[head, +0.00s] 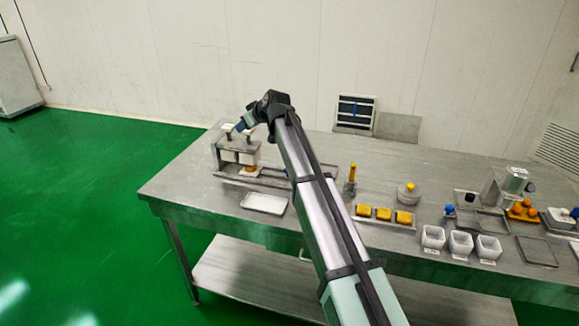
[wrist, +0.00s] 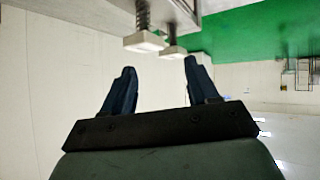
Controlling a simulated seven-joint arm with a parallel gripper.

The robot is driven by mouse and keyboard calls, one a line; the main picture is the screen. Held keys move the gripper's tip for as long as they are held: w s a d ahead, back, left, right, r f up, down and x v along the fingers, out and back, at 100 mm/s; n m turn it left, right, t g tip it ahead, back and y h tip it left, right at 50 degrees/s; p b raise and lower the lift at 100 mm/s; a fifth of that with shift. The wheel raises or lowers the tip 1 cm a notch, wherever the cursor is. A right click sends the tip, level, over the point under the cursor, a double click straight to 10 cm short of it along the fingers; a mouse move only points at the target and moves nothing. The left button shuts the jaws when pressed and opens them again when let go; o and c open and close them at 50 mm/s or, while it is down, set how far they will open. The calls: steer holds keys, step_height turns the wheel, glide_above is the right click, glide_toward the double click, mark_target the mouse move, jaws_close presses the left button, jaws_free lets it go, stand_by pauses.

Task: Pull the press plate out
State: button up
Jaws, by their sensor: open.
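The encrusting machine (head: 238,150) stands at the left end of the steel table, a small metal frame with white blocks under its top and posts above. I cannot tell for sure which part is the press plate. My gripper (head: 243,126) is just above the machine top, by the posts, partly hidden by my arm. In the wrist view, which looks turned over, my gripper (wrist: 160,68) is open with nothing between its dark blue fingers. Two pale square caps (wrist: 145,42) on spring rods show beyond the fingertips, apart from them.
A white tray (head: 264,203) lies in front of the machine. Yellow blocks (head: 383,213), white cups (head: 460,242) and a metal device (head: 506,187) stand to the right on the table (head: 178,187). My arm crosses the table's middle. The left front corner is clear.

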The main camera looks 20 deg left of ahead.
steer(key=w+d+f+n+g+h, duration=0.2)
steer(key=d+n+g, duration=0.1)
steer(key=d, duration=0.6)
steer(key=w+d+f+n+g+h, duration=0.2)
steer(key=d+f+g, duration=0.1)
steer(key=d, duration=0.6)
steer(key=x, duration=1.3)
steer(key=shift+w+d+f, duration=0.25)
steer(key=shift+c, duration=0.3)
jaws_close()
